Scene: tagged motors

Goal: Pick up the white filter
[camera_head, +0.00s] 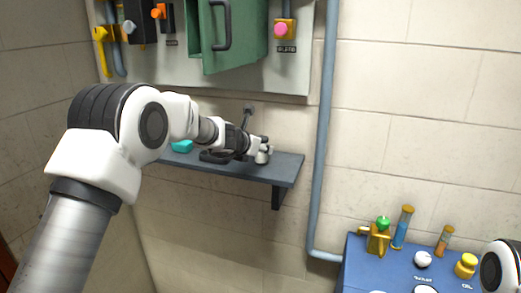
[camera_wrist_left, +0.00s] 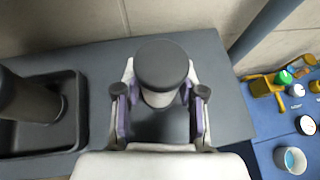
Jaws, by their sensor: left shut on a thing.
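The white filter (camera_wrist_left: 161,97) stands upright on the shelf in the left wrist view, with a wide dark grey cap (camera_wrist_left: 162,64) on top. My left gripper (camera_wrist_left: 161,92) is around it, one purple-padded finger on each side, shut on its body. In the head view the filter (camera_head: 262,156) is small at the shelf's right part, with my left gripper (camera_head: 258,147) at it. Whether its base touches the shelf is hard to tell. My right gripper is not in view; only part of my right arm shows at the lower right edge.
The dark shelf (camera_head: 283,168) is fixed to the wall. A black tray (camera_wrist_left: 72,112) with a dark-topped cylinder (camera_wrist_left: 28,100) lies left of the filter. A teal object (camera_head: 182,146) is farther left. A vertical pipe (camera_head: 322,150) and a blue workbench (camera_head: 357,270) are to the right.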

